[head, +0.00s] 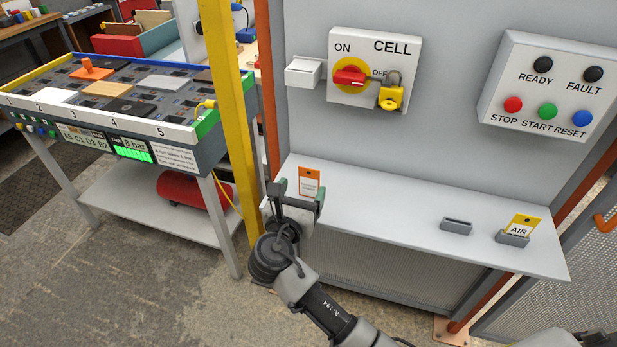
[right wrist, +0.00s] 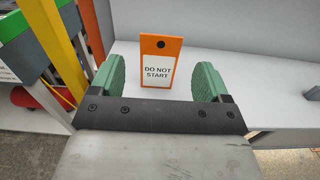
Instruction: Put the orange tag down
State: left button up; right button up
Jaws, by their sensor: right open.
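The orange tag (head: 309,181), with a white panel reading "DO NOT START" in the right wrist view (right wrist: 158,62), stands about upright at the left end of the light grey shelf (head: 400,215). I cannot tell what holds it up. My right gripper (head: 299,193) is open in front of the tag. In the right wrist view its green fingers (right wrist: 158,85) stand to either side of the tag, with a clear gap on both sides, not touching it. My left gripper is not in view.
An empty dark slotted holder (head: 456,226) and a holder with a yellow AIR tag (head: 522,226) stand at the shelf's right. A yellow post (head: 228,100) rises just left of my gripper. A padlocked red switch (head: 349,77) is above. The shelf's middle is clear.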

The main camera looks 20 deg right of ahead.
jog(key=v, duration=0.4)
jog(key=shift+s+a, duration=0.25)
jog(key=shift+s, duration=0.1)
